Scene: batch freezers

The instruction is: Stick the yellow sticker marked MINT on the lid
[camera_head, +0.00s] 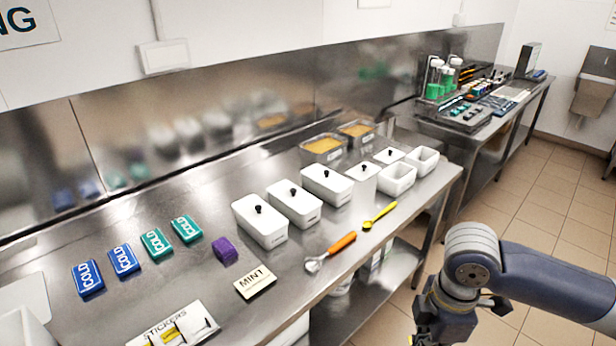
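A white sheet headed STICKERS (202,318) lies at the front edge of the steel counter, cut off by the bottom of the view. It bears yellow patches (168,334) and dark marks, too small to read. A pale card reading MINT (256,283) lies to its right. White lidded tubs with black knobs stand behind: a front-left lid (258,209), a middle lid (294,193) and a third lid (327,178), with smaller tubs beyond. My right gripper (428,336) is partly cut off at the bottom, off the counter's front; its fingers are unclear. My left gripper is out of view.
Blue and teal COLD packs (125,259) and a purple block (225,251) lie on the left. An orange-handled scoop (330,252) and a yellow spoon (379,215) lie before the tubs. Orange-filled pans (324,147) stand behind. A second table (480,126) is at the back right.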

